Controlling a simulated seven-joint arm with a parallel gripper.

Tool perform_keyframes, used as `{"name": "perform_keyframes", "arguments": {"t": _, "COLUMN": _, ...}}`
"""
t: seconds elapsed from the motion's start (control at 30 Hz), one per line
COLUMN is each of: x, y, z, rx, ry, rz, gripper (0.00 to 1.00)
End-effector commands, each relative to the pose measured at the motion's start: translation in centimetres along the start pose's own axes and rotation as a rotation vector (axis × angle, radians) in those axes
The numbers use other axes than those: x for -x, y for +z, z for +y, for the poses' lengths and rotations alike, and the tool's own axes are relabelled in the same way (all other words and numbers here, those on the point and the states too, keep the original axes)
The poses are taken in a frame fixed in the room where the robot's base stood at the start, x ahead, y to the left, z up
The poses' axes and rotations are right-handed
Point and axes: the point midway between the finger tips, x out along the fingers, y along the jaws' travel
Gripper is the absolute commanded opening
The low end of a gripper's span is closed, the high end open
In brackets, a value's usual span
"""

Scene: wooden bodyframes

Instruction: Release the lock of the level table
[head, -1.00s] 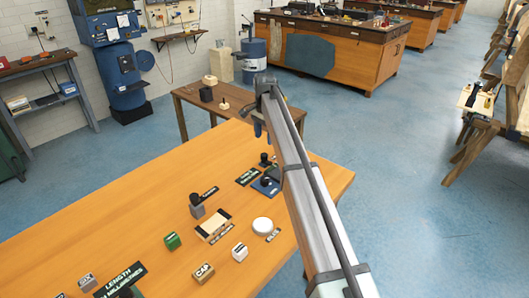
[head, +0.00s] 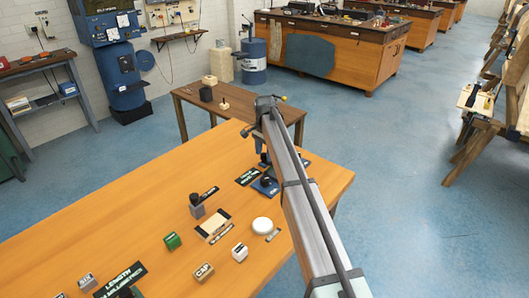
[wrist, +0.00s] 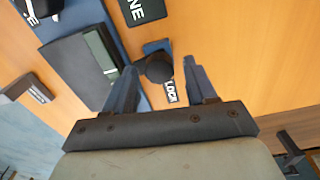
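The lock is a black round knob (wrist: 159,68) on a small blue base, with a white "LOCK" label (wrist: 171,92) beside it in the wrist view. My gripper (wrist: 160,64) is open, with one finger on each side of the knob and visible gaps between. The level table shows as a blue plate (head: 266,187) with a dark knob on it, near the far right edge of the bench in the head view. My gripper (head: 260,146) hangs over the lock there and partly hides it. I cannot tell the knob's turned position.
A dark block (wrist: 80,70) sits left of my fingers in the wrist view. A lower brown table (head: 185,92) stands behind. The bench's left middle is clear.

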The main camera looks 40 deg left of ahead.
Motion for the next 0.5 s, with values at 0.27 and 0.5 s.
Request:
{"name": "perform_keyframes", "arguments": {"t": 0.27, "x": 0.02, "y": 0.0, "z": 0.0, "rx": 0.0, "ry": 0.0, "rz": 0.0, "gripper": 0.29}}
{"name": "perform_keyframes", "arguments": {"t": 0.5, "x": 0.02, "y": 0.0, "z": 0.0, "rx": 0.0, "ry": 0.0, "rz": 0.0, "gripper": 0.06}}
